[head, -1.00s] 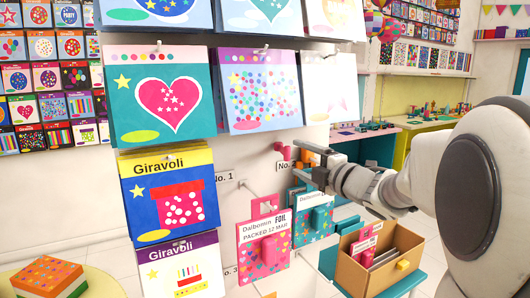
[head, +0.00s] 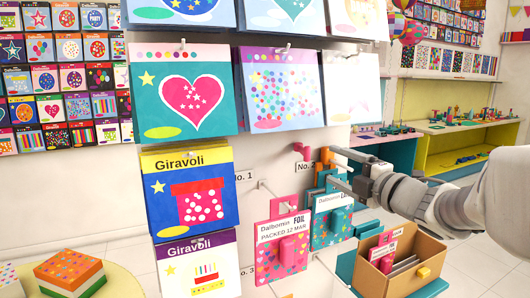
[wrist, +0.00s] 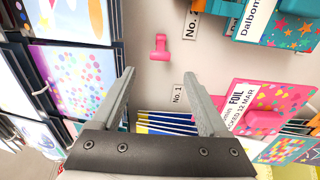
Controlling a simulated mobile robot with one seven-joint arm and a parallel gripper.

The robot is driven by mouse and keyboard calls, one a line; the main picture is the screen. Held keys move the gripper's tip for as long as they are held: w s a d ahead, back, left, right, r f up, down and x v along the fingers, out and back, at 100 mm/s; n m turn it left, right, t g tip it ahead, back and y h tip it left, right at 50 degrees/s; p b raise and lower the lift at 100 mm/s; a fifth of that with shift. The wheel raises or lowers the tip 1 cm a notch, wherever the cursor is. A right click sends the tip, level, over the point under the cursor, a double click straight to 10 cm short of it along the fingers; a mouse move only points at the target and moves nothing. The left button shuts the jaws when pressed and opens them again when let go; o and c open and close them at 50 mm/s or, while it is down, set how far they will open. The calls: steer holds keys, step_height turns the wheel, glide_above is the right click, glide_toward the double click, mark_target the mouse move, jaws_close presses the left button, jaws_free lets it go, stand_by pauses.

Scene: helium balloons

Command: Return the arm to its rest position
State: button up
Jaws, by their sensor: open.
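My gripper (head: 345,170) is in the head view at the right of the card rack, in front of the hooks by the No. 2 label. It is open, and nothing shows between its fingers. In the wrist view my gripper (wrist: 160,95) has its two grey fingers spread wide, with the white panel and a small pink hook end (wrist: 160,47) beyond them. My arm (head: 440,200) reaches in from the right edge of the head view.
A pink foil packet (head: 282,245) and a teal packet (head: 331,218) hang below my gripper. Giravoli packs (head: 188,195) hang at left. A cardboard box (head: 431,271) with packets stands on a teal stool at lower right. Open floor lies further right.

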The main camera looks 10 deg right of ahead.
steer(key=shift+r, duration=0.1)
steer(key=s+d+f+m+g+h, duration=0.1)
steer(key=s+f+m+g+h, duration=0.35)
steer(key=s+m+h, duration=0.85)
steer(key=s+a+f+m+g+y, duration=0.6)
steer(key=s+a+f+m, duration=0.3)
steer(key=s, duration=0.4)
step_height(320, 180, down, 2)
steer(key=shift+s+a+f+g+y, duration=0.15)
steer(key=shift+s+a+g+y, duration=0.2)
steer(key=shift+a, duration=0.1)
